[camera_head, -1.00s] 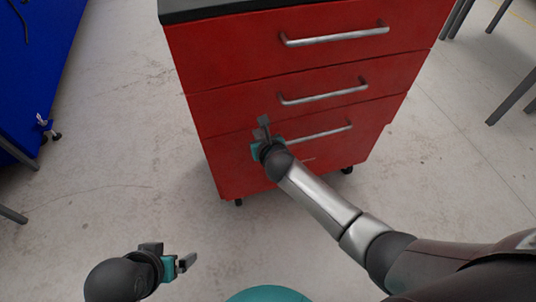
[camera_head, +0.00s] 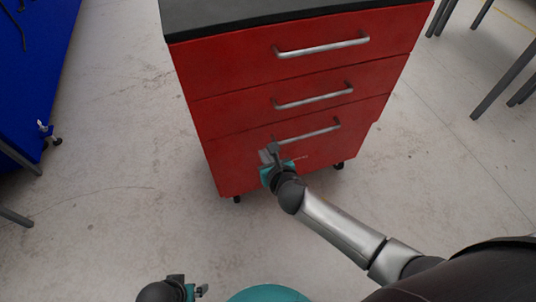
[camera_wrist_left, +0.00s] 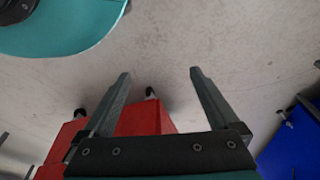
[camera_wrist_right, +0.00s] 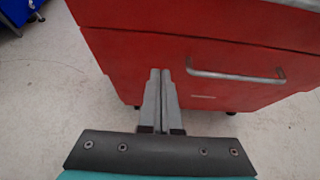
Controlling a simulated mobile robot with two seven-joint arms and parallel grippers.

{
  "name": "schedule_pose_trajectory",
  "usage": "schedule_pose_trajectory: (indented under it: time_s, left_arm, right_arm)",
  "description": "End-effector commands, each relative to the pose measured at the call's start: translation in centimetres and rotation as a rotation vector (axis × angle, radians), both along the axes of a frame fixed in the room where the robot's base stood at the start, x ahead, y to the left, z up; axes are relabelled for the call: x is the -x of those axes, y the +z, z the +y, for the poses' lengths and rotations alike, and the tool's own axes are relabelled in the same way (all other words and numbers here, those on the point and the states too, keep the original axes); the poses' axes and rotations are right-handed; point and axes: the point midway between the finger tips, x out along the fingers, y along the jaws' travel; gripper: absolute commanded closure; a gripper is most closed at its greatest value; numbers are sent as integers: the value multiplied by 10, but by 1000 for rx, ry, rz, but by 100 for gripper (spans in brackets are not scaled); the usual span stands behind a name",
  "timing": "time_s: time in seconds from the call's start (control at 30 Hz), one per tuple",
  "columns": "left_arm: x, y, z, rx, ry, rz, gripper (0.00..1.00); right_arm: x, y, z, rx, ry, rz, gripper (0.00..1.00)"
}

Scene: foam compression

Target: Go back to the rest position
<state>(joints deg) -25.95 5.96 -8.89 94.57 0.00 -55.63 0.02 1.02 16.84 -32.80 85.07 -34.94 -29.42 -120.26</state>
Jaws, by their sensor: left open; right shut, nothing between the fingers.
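My right gripper (camera_head: 270,150) is in front of the lower part of a red drawer cabinet (camera_head: 225,110). Its fingers (camera_wrist_right: 161,100) are shut with nothing between them, left of the bottom drawer's handle (camera_wrist_right: 235,76) in the right wrist view. I cannot tell whether they touch the drawer front. My left gripper (camera_head: 200,291) is low at the bottom edge of the head view. In the left wrist view its two fingers (camera_wrist_left: 155,100) stand wide apart and empty, with floor and part of the red cabinet (camera_wrist_left: 145,117) beyond them.
The cabinet has a dark top (camera_head: 235,14), metal handles and castors. A blue panel (camera_head: 35,75) stands at the left. Dark table legs (camera_head: 500,85) are at the upper right.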

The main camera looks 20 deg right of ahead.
Motion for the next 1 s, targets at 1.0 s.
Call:
schedule_pose_trajectory:
  time_s: [1.0]
  left_arm:
    - [12, -28, 11, -13, -3, 5, 5]
  right_arm:
    - [44, -13, -16, -269, -230, 108, 100]
